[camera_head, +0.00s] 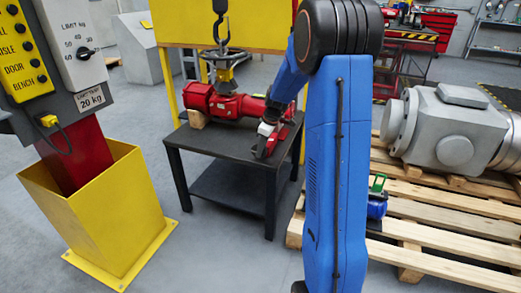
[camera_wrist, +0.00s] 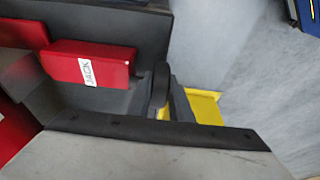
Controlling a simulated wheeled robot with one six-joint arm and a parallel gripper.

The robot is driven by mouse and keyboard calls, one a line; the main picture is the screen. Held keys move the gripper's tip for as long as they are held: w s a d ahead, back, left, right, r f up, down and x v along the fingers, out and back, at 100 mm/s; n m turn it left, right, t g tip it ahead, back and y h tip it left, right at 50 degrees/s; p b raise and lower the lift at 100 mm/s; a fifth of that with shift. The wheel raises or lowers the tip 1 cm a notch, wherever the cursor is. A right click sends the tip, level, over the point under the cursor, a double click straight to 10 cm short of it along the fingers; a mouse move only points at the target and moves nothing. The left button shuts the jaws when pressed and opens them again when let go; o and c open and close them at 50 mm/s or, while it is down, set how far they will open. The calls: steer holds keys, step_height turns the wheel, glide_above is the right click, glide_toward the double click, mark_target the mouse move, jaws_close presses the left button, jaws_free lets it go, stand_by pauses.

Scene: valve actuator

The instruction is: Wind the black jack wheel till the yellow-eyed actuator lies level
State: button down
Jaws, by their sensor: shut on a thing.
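The red actuator (camera_head: 232,106) lies on the black table (camera_head: 218,144), with a yellow piece (camera_head: 226,74) above its body under the hanging hook. It looks near level, but I cannot judge any small tilt. In the wrist view the red jack block (camera_wrist: 88,66) bears a white JACK label. The black jack wheel (camera_wrist: 160,84) stands edge-on at the block's right end, between the two dark fingers of my gripper (camera_wrist: 163,98), which is shut on it. In the head view my gripper (camera_head: 264,146) is at the table's right front, where my arm partly covers the scene.
A wooden block (camera_head: 197,119) sits under the actuator's left end. A dark hook (camera_head: 221,30) hangs above it. A yellow pedestal (camera_head: 98,220) with a dial panel (camera_head: 75,45) stands at left. A grey valve body (camera_head: 450,130) rests on wooden pallets (camera_head: 445,235) at right.

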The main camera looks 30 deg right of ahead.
steer(key=t+y, duration=0.2)
steer(key=t, duration=0.1)
steer(key=t+y, duration=0.1)
steer(key=shift+s+d+f, duration=0.25)
steer(key=shift+s+f, duration=0.05)
steer(key=shift+f, duration=0.05)
steer(key=t+y, duration=0.3)
steer(key=t, duration=0.1)
steer(key=shift+f+t+y, duration=0.3)
steer(key=shift+f+y, duration=0.05)
steer(key=shift+y, duration=0.05)
stand_by(0.4)
steer(key=c, duration=1.6)
jaws_free()
steer(key=v, duration=1.7)
steer(key=shift+s+d+f, duration=0.2)
steer(key=shift+s+f, duration=0.05)
